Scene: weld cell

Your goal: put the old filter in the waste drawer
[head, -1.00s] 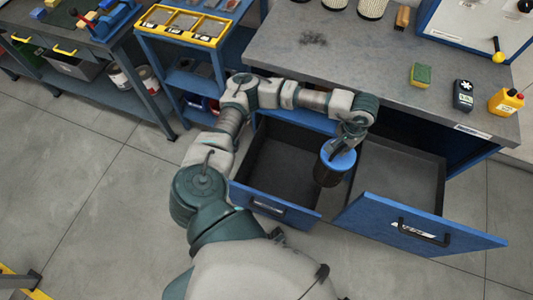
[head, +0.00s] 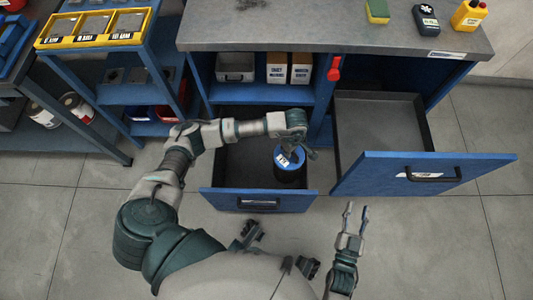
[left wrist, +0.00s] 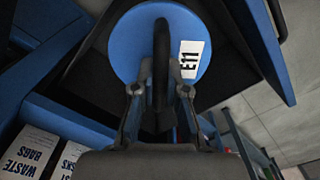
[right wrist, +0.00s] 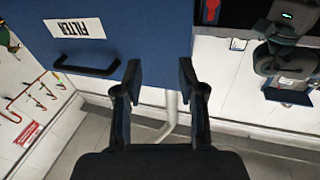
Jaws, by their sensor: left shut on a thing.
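The old filter is a dark cylinder with a blue top (head: 290,172); its blue disc with a white "E11" label fills the left wrist view (left wrist: 150,40). My left gripper (head: 303,146) is shut on the black loop handle of the filter, also seen close up in the left wrist view (left wrist: 162,90). The filter hangs upright over or inside the open left drawer (head: 220,203); whether it touches the drawer floor I cannot tell. The right drawer (head: 375,182) is open and empty; its front reads "FILTER" in the right wrist view (right wrist: 130,25). My right gripper (head: 357,213) is open and empty before it.
The grey bench top (head: 300,27) holds a sponge (head: 377,11), a black device (head: 426,18) and a yellow bottle (head: 469,14). Two boxes (head: 277,68) (head: 302,68) and a grey bin (head: 235,66) stand on the shelf behind the left drawer. A blue rack (head: 85,65) stands at left.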

